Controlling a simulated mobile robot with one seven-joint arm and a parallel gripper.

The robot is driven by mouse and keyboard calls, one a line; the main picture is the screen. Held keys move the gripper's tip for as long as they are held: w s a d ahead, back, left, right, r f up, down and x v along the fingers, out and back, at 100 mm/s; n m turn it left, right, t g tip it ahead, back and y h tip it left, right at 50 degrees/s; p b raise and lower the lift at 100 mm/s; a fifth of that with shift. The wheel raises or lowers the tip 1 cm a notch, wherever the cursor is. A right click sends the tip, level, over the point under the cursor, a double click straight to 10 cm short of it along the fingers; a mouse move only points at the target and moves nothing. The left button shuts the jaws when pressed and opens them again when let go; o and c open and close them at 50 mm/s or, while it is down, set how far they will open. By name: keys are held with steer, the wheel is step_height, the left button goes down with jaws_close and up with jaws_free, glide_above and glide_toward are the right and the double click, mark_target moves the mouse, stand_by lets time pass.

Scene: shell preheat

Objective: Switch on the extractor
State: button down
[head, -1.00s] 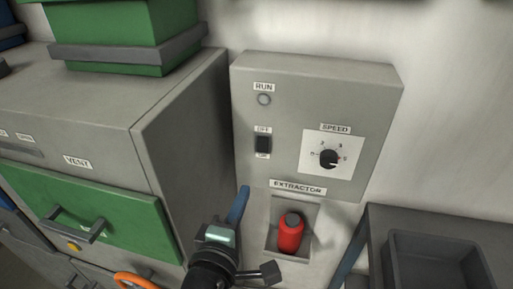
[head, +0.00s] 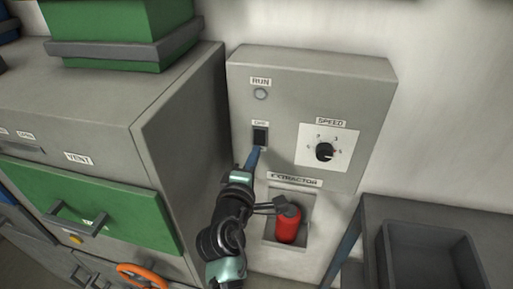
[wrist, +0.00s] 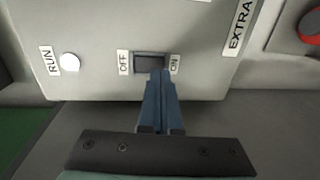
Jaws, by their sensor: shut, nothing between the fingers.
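The extractor box (head: 283,100) is a grey wall panel. Its black rocker switch (head: 260,134) sits on the left, with an OFF label above it; in the wrist view the switch (wrist: 150,61) lies between the OFF and ON labels. The RUN lamp (head: 261,94) looks pale and unlit, and it shows in the wrist view too (wrist: 70,62). My gripper (head: 256,152) is shut and empty. Its blue fingertips (wrist: 157,75) are at the ON end of the switch and cover part of it. I cannot tell whether they touch it.
A speed dial (head: 325,152) is right of the switch. A red cylinder (head: 287,227) sits in a recess below, close to my wrist. A grey cabinet with a green drawer (head: 100,205) stands left, and a dark tray (head: 425,260) lies right.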

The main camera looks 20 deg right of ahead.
mark_target(260, 137)
steer(key=shift+x, duration=1.25)
steer(key=shift+s, duration=0.1)
steer(key=shift+b, duration=0.75)
steer(key=shift+f, duration=0.1)
